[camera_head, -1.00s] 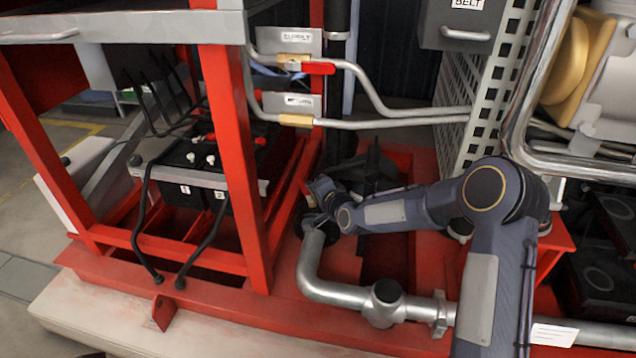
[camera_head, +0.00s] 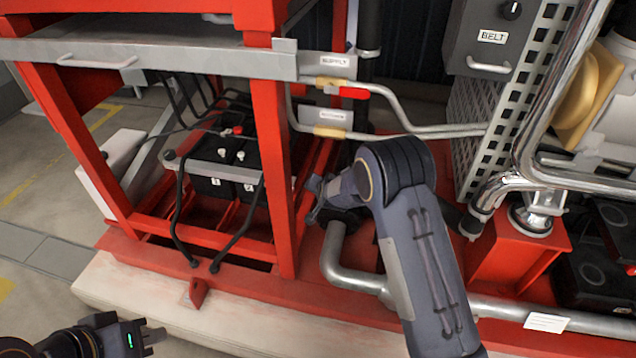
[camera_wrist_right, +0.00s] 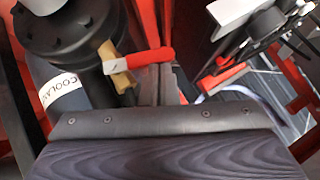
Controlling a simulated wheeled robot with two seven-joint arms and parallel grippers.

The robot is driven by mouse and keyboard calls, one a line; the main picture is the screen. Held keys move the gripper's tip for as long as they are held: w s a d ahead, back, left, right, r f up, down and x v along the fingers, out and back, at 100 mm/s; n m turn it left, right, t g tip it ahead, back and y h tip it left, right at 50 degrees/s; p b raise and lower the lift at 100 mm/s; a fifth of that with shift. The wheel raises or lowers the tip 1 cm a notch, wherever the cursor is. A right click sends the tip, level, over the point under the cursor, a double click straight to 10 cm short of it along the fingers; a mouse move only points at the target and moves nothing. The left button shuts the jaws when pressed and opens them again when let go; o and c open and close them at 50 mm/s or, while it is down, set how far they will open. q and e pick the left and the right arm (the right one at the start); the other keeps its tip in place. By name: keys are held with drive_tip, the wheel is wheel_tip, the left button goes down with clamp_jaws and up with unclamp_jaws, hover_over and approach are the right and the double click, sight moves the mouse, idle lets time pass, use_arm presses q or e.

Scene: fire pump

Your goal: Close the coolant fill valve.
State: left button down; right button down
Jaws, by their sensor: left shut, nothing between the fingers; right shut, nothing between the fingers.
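In the right wrist view, a valve with a brass body (camera_wrist_right: 114,67) and a red lever (camera_wrist_right: 148,60) sits against a dark cylinder (camera_wrist_right: 62,30). A dark pipe beside it bears a white label (camera_wrist_right: 59,90) reading "COOLA...". The lever points right in that picture. In the head view this valve is not seen. My right gripper (camera_head: 316,206) is shut, small and partly hidden by its own wrist, above the bent grey pipe. Its contact with the valve cannot be told. My left gripper (camera_head: 150,336) is shut and empty at the lower left, over the floor.
In the head view, a "SUPPLY" valve with a red lever (camera_head: 352,92) and a lower brass valve (camera_head: 328,131) sit on pipes. Red frame posts (camera_head: 272,165), batteries (camera_head: 230,165) and a large grey pipe (camera_head: 350,278) crowd the area. The floor at left is open.

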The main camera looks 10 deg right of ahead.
drive_tip(key=shift+w+f, duration=0.1)
drive_tip(key=shift+a+r, duration=0.1)
drive_tip(key=shift+r, duration=0.1)
drive_tip(key=shift+r+p, duration=0.55)
drive_tip(key=shift+r, duration=0.05)
drive_tip(key=shift+r, duration=0.1)
